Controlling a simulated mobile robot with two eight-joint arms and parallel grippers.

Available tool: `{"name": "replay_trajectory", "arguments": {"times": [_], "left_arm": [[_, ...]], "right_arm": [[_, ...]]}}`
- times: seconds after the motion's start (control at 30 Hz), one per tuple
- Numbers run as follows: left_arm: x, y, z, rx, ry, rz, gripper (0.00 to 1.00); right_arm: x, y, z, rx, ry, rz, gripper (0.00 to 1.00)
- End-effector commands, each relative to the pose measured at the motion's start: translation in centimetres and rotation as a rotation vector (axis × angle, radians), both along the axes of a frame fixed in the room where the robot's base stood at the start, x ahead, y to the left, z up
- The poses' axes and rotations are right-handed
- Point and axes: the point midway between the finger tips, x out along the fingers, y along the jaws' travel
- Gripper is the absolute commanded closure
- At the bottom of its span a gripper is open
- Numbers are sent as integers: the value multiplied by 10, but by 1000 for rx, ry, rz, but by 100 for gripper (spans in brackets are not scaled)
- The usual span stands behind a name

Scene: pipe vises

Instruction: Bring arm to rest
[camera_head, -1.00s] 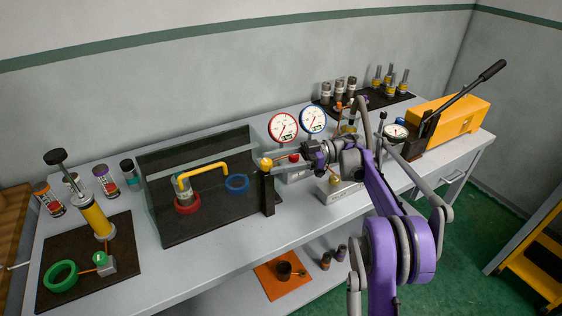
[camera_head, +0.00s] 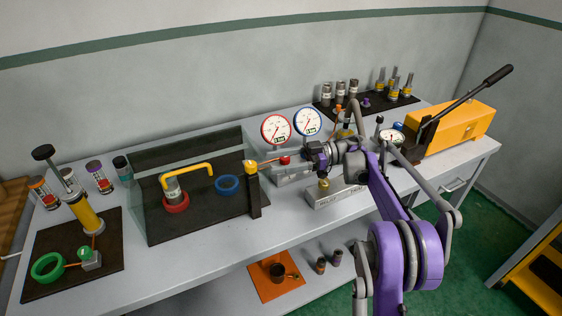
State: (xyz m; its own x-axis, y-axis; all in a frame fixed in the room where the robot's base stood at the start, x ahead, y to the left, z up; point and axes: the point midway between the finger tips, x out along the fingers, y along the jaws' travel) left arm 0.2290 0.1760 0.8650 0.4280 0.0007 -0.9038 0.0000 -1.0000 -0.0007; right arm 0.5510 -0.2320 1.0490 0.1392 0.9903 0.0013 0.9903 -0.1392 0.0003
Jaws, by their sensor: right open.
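My right arm, purple and grey, comes in from the lower right and reaches over the front of the workbench (camera_head: 190,262). My right gripper (camera_head: 312,154) is at its end, over the middle of the bench, pointing left. It is open and I see nothing held in it. It is in front of the red gauge (camera_head: 276,130) and the blue gauge (camera_head: 307,121), near the device with the red knob (camera_head: 285,160). A black post with a yellow top (camera_head: 252,180) stands to its left, apart from it. My left gripper is out of view.
A clear-walled tray (camera_head: 215,207) holds a yellow bent pipe (camera_head: 188,173), a red ring (camera_head: 176,203) and a blue ring (camera_head: 228,184). A yellow pump (camera_head: 87,215) stands at left. A yellow press with a long lever (camera_head: 465,120) stands at right.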

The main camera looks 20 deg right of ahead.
Motion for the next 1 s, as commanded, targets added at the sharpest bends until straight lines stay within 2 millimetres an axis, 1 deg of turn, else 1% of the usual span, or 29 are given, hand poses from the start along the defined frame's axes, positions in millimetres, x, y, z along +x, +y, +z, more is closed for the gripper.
{"name": "replay_trajectory", "arguments": {"times": [0.43,0.53,0.57,0.67,0.73,0.8,0.9,1.0], "left_arm": [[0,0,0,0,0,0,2],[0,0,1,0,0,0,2],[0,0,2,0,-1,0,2],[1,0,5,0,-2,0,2],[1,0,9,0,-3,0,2],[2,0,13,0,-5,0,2],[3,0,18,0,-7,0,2],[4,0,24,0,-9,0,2]], "right_arm": [[0,0,0,0,0,0,31],[4,5,7,8,-20,-27,31],[7,7,13,15,-35,-48,31],[23,22,43,52,-122,-175,31],[37,32,73,83,-200,-317,31],[48,37,105,113,-270,-485,31],[57,33,140,136,-327,-734,31],[54,20,159,128,-327,-976,31]]}}
